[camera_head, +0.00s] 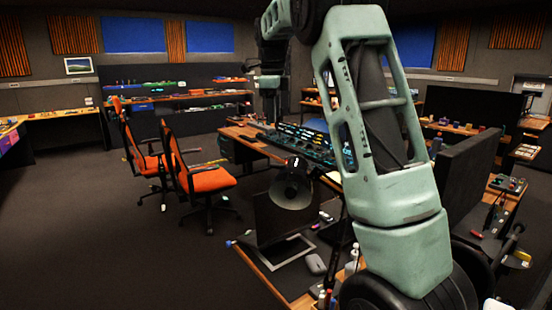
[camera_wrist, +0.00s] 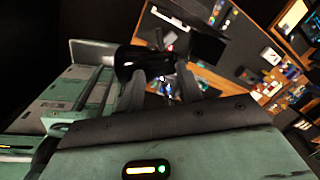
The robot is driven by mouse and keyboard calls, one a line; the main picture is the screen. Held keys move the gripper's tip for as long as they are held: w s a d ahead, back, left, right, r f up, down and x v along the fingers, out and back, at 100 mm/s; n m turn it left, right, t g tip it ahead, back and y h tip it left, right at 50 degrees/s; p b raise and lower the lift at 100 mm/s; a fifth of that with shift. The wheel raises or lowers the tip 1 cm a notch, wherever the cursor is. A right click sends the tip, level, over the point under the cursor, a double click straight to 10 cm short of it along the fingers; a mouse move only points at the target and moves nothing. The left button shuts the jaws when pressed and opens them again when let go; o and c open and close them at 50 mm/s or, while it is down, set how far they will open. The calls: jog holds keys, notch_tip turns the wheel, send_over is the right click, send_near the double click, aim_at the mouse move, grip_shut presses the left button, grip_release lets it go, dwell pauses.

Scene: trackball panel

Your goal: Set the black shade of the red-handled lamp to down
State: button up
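A black lamp shade (camera_head: 292,185) with a pale round inside shows at the middle of the head view, above the near desk. Its open face is toward the camera and tilted downward. My gripper (camera_wrist: 163,92) shows in the wrist view with two dark fingers standing apart. A glossy black rounded part (camera_wrist: 140,63) lies just past the fingertips. I cannot tell whether it is the shade or whether the fingers touch it. In the head view my gripper's fingers cannot be made out.
The near desk (camera_head: 262,262) carries a dark monitor (camera_head: 285,222) and small items. A lit console (camera_head: 305,142) stands behind it. Orange chairs (camera_head: 205,180) stand to the left, with free floor (camera_head: 120,235) in front. A dark partition (camera_head: 465,175) stands at right.

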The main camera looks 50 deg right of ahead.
jog(key=f+p, duration=0.1)
jog(key=f, duration=0.4)
jog(key=d+f+p, duration=0.1)
jog(key=f, duration=0.4)
jog(key=w+d+f+p, duration=0.1)
jog(key=f, duration=0.4)
jog(key=shift+f+p, duration=0.35)
jog(key=shift+f, duration=0.05)
grip_shut()
